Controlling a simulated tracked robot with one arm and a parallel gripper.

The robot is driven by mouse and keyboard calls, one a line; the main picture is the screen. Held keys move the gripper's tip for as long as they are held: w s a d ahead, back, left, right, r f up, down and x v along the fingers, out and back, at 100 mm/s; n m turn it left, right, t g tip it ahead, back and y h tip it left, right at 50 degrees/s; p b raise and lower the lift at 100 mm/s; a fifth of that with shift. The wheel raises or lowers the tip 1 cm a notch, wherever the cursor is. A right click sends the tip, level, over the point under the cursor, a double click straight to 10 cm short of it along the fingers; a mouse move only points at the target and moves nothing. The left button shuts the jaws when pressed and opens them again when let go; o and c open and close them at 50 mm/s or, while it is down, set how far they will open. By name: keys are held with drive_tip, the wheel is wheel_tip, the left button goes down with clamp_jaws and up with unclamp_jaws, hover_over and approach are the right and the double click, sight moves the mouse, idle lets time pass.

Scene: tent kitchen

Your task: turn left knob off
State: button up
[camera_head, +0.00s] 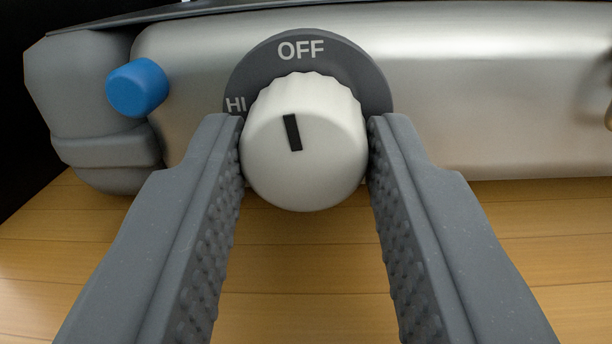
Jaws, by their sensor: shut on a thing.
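The left knob (325,150) is a white ridged knob on the silver front panel of a stove (480,90). Its black mark (292,132) points up and slightly left, close to the OFF label (300,50) on the dark grey dial plate (345,65). The HI label (236,104) is at the left of the plate. My gripper (305,150) is shut on the knob, with one grey finger against its left side and the other against its right side. The lower part of the dial plate is hidden behind the knob and fingers.
A small blue button-like part (138,88) sticks out of the panel to the left of the knob, near the grey end piece (85,90). A wooden surface (300,270) lies below the stove and is clear between my fingers. Part of a brass-coloured thing shows at the right edge.

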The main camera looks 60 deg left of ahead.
drive_tip(key=shift+a+r+m+p, duration=0.1)
drive_tip(key=shift+a+m+p, duration=0.05)
drive_tip(key=shift+m+p, duration=0.4)
drive_tip(key=shift+m, duration=0.25)
drive_tip(key=o, duration=0.7)
drive_tip(key=v, duration=1.3)
drive_tip(key=shift+s+d+f+b, duration=0.25)
drive_tip(key=shift+s+d+b, duration=0.05)
drive_tip(key=shift+b, duration=0.1)
